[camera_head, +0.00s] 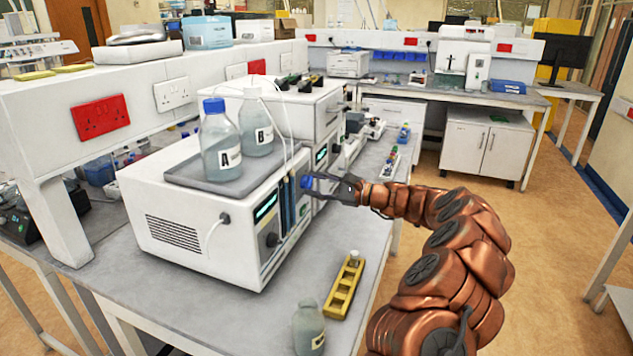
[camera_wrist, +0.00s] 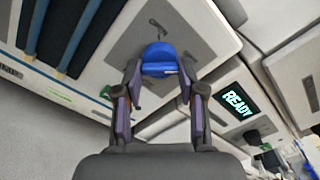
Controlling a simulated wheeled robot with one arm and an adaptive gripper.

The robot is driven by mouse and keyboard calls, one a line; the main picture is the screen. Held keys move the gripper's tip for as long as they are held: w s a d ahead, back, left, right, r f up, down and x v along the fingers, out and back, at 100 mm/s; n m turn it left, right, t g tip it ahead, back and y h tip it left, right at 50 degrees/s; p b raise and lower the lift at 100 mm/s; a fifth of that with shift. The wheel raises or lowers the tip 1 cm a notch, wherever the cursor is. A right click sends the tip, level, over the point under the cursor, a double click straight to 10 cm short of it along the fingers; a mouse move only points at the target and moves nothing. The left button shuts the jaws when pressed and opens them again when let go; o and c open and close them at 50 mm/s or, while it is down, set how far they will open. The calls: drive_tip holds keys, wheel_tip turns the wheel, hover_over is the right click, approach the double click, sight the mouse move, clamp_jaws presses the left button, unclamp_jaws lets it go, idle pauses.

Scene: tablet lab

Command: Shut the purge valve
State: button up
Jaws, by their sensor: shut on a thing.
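The purge valve (camera_wrist: 160,58) is a blue knob on the grey front panel of a white lab instrument (camera_head: 215,225). It shows small in the head view (camera_head: 306,182), partly behind my fingers. My gripper (camera_wrist: 158,80) is shut on the blue knob, with one dark finger on each side of it. In the head view my gripper (camera_head: 318,186) reaches in from the right to the instrument's front. The finger pads' exact contact is hard to see.
Bottles A (camera_head: 220,145) and B (camera_head: 256,128) stand in a grey tray (camera_head: 185,172) on the instrument. A yellow rack (camera_head: 343,288) and a clear bottle (camera_head: 308,328) stand on the bench in front. A display reading READY (camera_wrist: 238,103) is right of my gripper in the wrist view.

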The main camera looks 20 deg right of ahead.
drive_tip(key=shift+f, duration=0.1)
idle(0.3)
drive_tip(key=o, duration=1.1)
drive_tip(key=shift+o, duration=0.2)
drive_tip(key=v, duration=1.2)
drive_tip(key=shift+s, duration=0.1)
